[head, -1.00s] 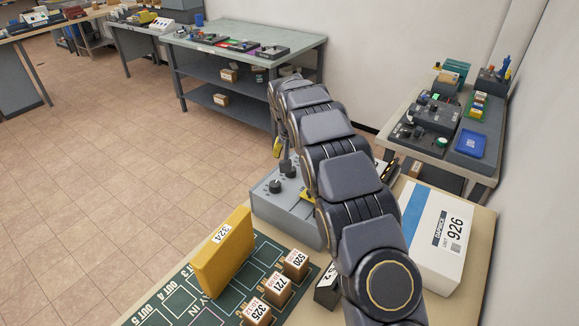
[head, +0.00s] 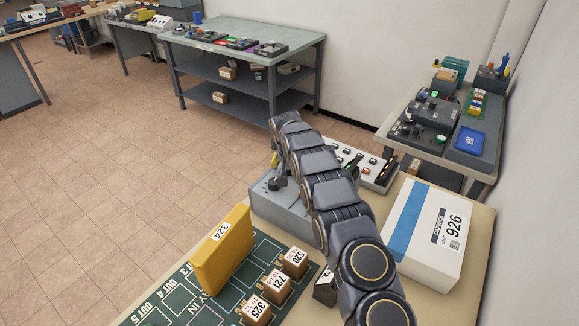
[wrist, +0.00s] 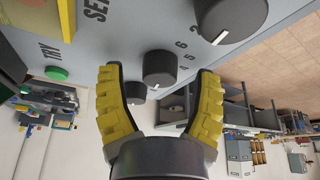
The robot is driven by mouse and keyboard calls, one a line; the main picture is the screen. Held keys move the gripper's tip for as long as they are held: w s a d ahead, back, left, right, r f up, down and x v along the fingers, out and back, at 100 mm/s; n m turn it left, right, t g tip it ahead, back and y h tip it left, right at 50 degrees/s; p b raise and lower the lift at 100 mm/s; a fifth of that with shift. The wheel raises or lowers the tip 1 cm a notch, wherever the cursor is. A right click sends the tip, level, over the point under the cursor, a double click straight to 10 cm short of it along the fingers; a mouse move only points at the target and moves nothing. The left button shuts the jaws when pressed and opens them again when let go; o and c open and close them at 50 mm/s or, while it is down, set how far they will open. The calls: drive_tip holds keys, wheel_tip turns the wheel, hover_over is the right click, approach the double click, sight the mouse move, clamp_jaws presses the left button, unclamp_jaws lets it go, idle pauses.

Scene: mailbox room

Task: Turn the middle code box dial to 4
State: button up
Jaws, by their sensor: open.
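The grey code box (head: 290,212) stands near the far edge of my bench, largely covered by my arm in the head view. One dark dial (head: 275,184) shows on it there. In the wrist view the box face carries black dials in a row: a middle one (wrist: 160,70), a nearer one (wrist: 230,20) and a farther one (wrist: 135,92). White pointer marks show on their edges. Numbers are printed beside the dials, including 4, 5 and 6. My gripper (wrist: 158,80) is open, its yellow fingers on either side of the middle dial. Contact cannot be told.
A green button (wrist: 57,73) is on the box face. A yellow parcel (head: 222,248) and small numbered boxes (head: 275,285) stand on a green mat at the front left. A white carton (head: 425,230) is to the right. A button panel (head: 365,160) lies behind my arm.

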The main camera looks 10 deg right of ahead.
drive_tip(key=shift+f, duration=0.1)
clamp_jaws()
idle(0.4)
drive_tip(key=n+y, duration=0.1)
drive_tip(key=n, duration=0.2)
drive_tip(key=shift+d+n+y, duration=0.15)
drive_tip(key=shift+n+y, duration=0.15)
drive_tip(key=n+y, duration=0.1)
drive_tip(key=n, duration=0.2)
drive_tip(key=shift+f+n, duration=0.1)
drive_tip(key=shift+n, duration=0.2)
drive_tip(key=n+y, duration=0.1)
drive_tip(key=n, duration=0.1)
drive_tip(key=n+y, duration=0.1)
drive_tip(key=n, duration=0.2)
drive_tip(key=shift+g, duration=0.4)
drive_tip(key=shift+n, duration=0.3)
drive_tip(key=shift+f+n+g+y, duration=0.1)
drive_tip(key=shift+n+g+y, duration=0.2)
drive_tip(key=shift+n, duration=0.4)
